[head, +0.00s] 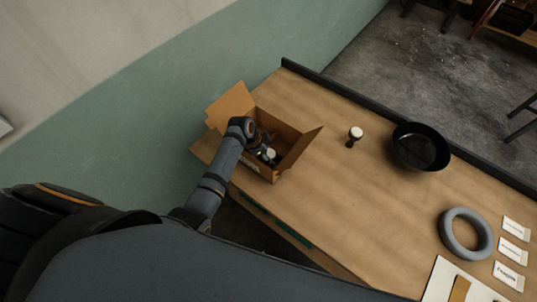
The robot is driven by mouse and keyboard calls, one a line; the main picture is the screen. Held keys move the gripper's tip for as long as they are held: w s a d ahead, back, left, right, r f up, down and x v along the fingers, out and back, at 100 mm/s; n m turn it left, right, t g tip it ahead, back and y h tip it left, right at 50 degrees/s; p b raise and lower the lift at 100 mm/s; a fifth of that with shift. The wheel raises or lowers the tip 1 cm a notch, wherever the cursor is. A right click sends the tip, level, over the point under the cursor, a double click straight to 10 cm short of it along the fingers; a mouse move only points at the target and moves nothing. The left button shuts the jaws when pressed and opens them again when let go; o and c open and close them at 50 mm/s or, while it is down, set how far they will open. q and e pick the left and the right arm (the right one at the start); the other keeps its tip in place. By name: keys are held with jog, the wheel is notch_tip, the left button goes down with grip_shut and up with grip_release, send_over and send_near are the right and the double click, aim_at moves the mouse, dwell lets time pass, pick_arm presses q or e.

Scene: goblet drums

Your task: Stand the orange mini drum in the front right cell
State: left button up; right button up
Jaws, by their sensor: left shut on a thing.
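A cardboard box (285,166) with open flaps stands at the left end of the wooden table. My left arm reaches over it, and my left gripper (262,151) is down inside, shut on what looks like a small drum with a pale head (270,153). The arm, the gripper and the box walls hide most of that drum, so I cannot tell its colour or its cell. A small dark goblet drum with a white head (355,134) stands on the table right of the box. No orange shows clearly on any drum. My right gripper is not in view.
A black bowl (421,147) sits at the table's far edge. A grey ring (466,234), several white label cards (513,252) and a white board (442,280) lie at the right. The table between box and ring is mostly clear. A wall (130,140) stands behind the box.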

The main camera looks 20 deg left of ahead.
pick_arm(q)
jog(key=shift+f, duration=0.1)
jog(key=o, duration=0.9)
jog(key=shift+a+r, duration=0.1)
jog(key=shift+r, duration=0.25)
jog(key=b+v, duration=0.1)
jog(key=v, duration=1)
jog(key=shift+r, duration=0.3)
jog(key=shift+s, duration=0.15)
